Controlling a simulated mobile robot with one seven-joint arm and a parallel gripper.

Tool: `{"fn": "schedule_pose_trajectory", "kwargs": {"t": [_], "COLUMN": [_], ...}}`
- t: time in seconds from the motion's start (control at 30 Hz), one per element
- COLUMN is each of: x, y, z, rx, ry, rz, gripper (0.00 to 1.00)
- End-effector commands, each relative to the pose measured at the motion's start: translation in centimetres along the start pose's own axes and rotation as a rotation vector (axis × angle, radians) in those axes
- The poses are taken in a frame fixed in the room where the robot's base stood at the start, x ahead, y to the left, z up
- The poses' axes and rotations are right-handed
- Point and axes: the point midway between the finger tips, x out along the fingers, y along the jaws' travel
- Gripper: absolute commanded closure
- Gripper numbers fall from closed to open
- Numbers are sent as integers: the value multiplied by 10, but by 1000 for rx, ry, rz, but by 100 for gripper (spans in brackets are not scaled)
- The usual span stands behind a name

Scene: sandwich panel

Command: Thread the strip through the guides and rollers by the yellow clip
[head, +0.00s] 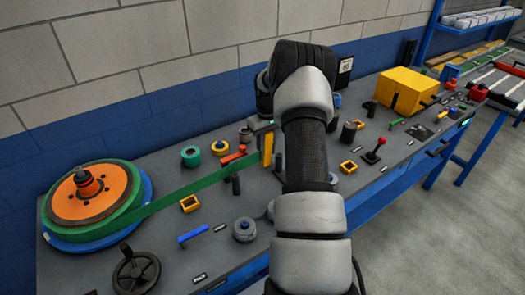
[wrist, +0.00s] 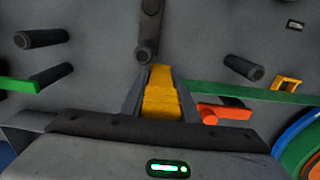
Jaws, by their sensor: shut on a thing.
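My gripper (wrist: 161,80) is shut on the yellow clip (wrist: 160,102), which sits between its two fingers in the wrist view. In the head view the yellow clip (head: 267,149) stands upright left of my arm, which hides most of my gripper. The green strip (head: 190,189) runs from the spool (head: 90,192) at the left to the clip, held above the table. In the wrist view the strip (wrist: 255,95) leaves the clip to the right. Dark rollers (wrist: 243,68) stand nearby, with more (wrist: 42,38) at the left. A yellow square guide (head: 190,203) lies below the strip.
The grey table (head: 180,270) carries a black handwheel (head: 136,271), a blue lever (head: 194,235), a grey round part (head: 244,229) and a red-orange lever (head: 230,158). A large yellow box (head: 405,90) stands at the right. The wall is close behind.

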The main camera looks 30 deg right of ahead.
Motion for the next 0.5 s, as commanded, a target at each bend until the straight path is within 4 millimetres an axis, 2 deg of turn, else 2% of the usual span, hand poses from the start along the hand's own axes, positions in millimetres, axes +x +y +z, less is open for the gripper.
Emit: {"fn": "schedule_pose_trajectory", "kwargs": {"t": [0.2,0.5], "x": [-1,-1], "y": [10,10], "z": [0,0], "rx": [0,0], "ry": [1,1], "rz": [2,1], "gripper": [97,97]}}
